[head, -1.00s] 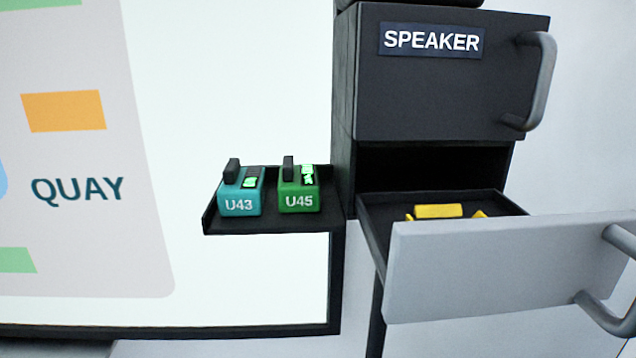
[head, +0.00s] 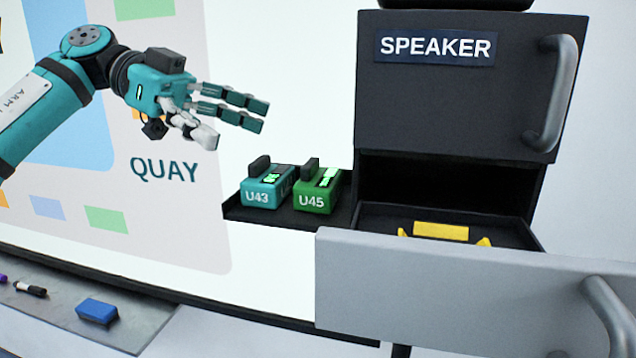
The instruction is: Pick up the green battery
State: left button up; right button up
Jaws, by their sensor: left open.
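The green battery (head: 315,199), labelled U45, stands upright on a small black shelf (head: 287,219) beside the speaker cabinet. A teal battery (head: 264,196), labelled U43, stands just left of it. My left gripper (head: 238,122) is open and empty. In the picture it is above and to the left of the two batteries, with its fingers pointing right, apart from both. My right gripper is not in view.
The dark cabinet (head: 440,110) marked SPEAKER stands right of the shelf. Its open lower drawer (head: 440,290) juts out and holds yellow items (head: 440,231). A whiteboard (head: 270,60) stands behind. A ledge (head: 140,322) at lower left holds a blue eraser-like block (head: 97,311) and markers.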

aim_at(305, 163)
pick_arm(q)
jog(key=x, duration=0.3)
jog(key=shift+d, duration=0.3)
jog(key=shift+s+p, duration=0.1)
jog(key=shift+p, duration=0.3)
jog(key=shift+s+d+f+p, duration=0.15)
jog(key=shift+d+f+p, duration=0.1)
jog(key=shift+d+p, duration=0.05)
jog(key=p+x, duration=0.1)
jog(key=x, duration=0.2)
jog(key=shift+s+d+f, duration=0.2)
jog(key=shift+d+f, duration=0.15)
jog(key=shift+d, duration=0.1)
jog(key=shift+a, duration=0.2)
jog(key=c, duration=0.4)
jog(key=shift+d, duration=0.1)
jog(key=c, duration=1.3)
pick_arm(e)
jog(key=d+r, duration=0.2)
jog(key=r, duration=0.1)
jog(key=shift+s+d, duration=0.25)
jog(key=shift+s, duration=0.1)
